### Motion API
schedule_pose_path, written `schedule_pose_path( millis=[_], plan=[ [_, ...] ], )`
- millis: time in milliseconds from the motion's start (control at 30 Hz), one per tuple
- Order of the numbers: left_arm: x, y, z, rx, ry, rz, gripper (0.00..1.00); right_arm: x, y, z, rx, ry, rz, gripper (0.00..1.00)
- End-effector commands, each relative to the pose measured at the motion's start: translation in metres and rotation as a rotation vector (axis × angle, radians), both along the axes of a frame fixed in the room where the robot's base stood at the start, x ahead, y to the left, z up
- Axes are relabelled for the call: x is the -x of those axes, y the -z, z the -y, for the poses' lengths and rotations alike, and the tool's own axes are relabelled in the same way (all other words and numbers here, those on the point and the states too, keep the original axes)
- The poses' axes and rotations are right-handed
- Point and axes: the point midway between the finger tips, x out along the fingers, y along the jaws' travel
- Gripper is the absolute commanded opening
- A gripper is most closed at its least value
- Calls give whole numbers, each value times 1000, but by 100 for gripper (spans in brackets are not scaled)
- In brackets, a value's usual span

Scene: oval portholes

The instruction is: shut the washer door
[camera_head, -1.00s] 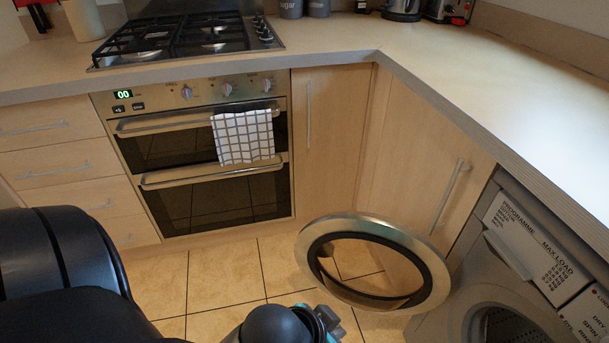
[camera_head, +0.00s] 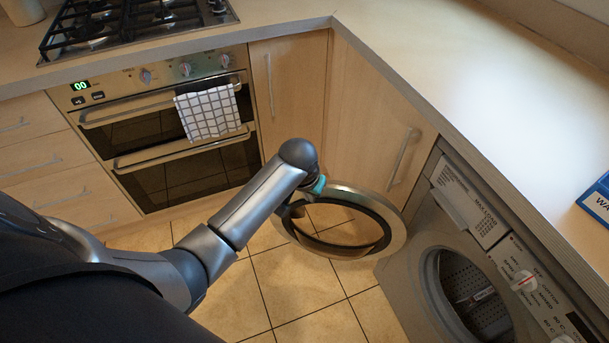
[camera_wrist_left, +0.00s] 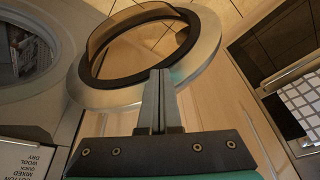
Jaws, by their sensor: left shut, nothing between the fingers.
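The washer door (camera_head: 396,226) is a silver ring with a dark inner rim and a see-through middle. It stands wide open, swung out to the left of the washer (camera_head: 405,270), whose round drum opening (camera_head: 478,300) is uncovered. My left gripper (camera_head: 318,184) is at the far left part of the door's rim in the head view, its fingers largely hidden by the wrist. In the left wrist view its two fingers (camera_wrist_left: 158,78) are shut together and empty, overlapping the near edge of the door ring (camera_wrist_left: 205,50). I cannot tell whether they touch it. My right gripper is not in view.
A cupboard door with a handle (camera_head: 403,158) stands behind the washer door, under the worktop (camera_head: 450,60). An oven (camera_head: 165,140) with a checked towel (camera_head: 208,113) is to the left. Tiled floor (camera_head: 290,290) lies open in front of the washer.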

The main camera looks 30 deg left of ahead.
Motion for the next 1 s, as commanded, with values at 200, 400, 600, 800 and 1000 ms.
schedule_pose_path(
  millis=[200,400,600,800,1000],
  plan=[
    [-53,-14,-30,3,-101,13,0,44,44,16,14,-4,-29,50],
    [-84,-27,-53,14,-181,21,0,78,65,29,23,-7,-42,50],
    [-94,-31,-62,22,-214,24,0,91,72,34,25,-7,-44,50],
    [-100,-15,-63,22,-215,24,0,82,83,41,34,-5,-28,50],
    [-107,8,-65,21,-214,23,0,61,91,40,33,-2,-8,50]
  ],
)
